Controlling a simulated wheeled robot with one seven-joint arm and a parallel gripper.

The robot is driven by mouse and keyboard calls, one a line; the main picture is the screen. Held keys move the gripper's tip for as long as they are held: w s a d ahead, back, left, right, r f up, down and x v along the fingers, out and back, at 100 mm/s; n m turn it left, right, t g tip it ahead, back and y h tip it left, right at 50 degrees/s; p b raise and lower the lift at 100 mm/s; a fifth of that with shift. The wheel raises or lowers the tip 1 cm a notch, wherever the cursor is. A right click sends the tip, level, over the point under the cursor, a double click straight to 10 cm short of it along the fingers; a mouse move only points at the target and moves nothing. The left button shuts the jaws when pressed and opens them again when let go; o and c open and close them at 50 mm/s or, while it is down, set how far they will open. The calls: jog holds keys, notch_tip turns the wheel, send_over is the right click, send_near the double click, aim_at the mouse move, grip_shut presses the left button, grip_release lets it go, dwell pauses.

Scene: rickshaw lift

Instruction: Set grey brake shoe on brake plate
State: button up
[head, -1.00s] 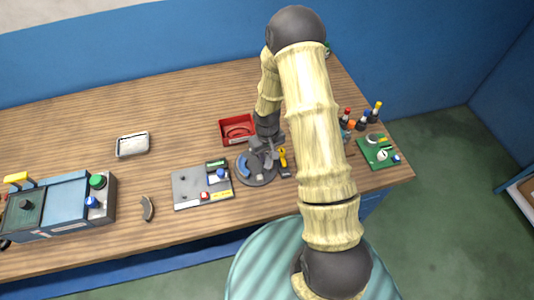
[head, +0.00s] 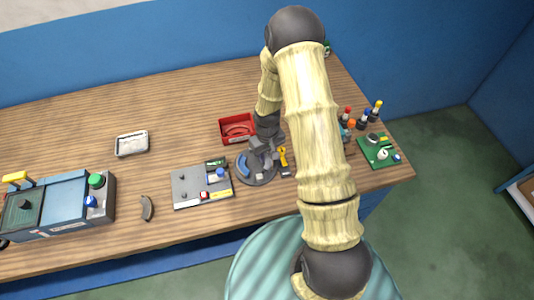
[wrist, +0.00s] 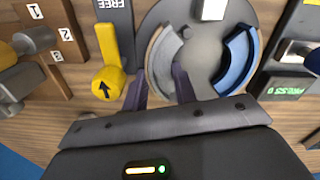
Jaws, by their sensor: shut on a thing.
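The brake plate (head: 262,181) is a dark grey disc near the bench's front edge; it also shows in the wrist view (wrist: 200,88). A blue curved shoe (wrist: 238,62) lies on its right side in the wrist view. The grey brake shoe (wrist: 164,52) is a pale curved piece over the plate's opposite side, its arc facing the blue one. My gripper (wrist: 160,82) is shut on the grey shoe's near end. Whether the shoe rests fully on the plate or is slightly above it, I cannot tell. In the head view my gripper (head: 262,153) covers part of the plate.
A yellow knob (wrist: 108,83) and lever stand close beside the plate. A grey panel with buttons (head: 189,196) is left of it, a red tray (head: 226,137) behind.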

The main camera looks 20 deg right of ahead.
dwell(0.3)
jog(key=o, duration=1.1)
jog(key=shift+o, duration=0.2)
jog(key=shift+d, duration=0.1)
jog(key=o, duration=0.4)
jog(key=shift+c, duration=0.2)
jog(key=shift+f, duration=0.1)
jog(key=shift+s, duration=0.15)
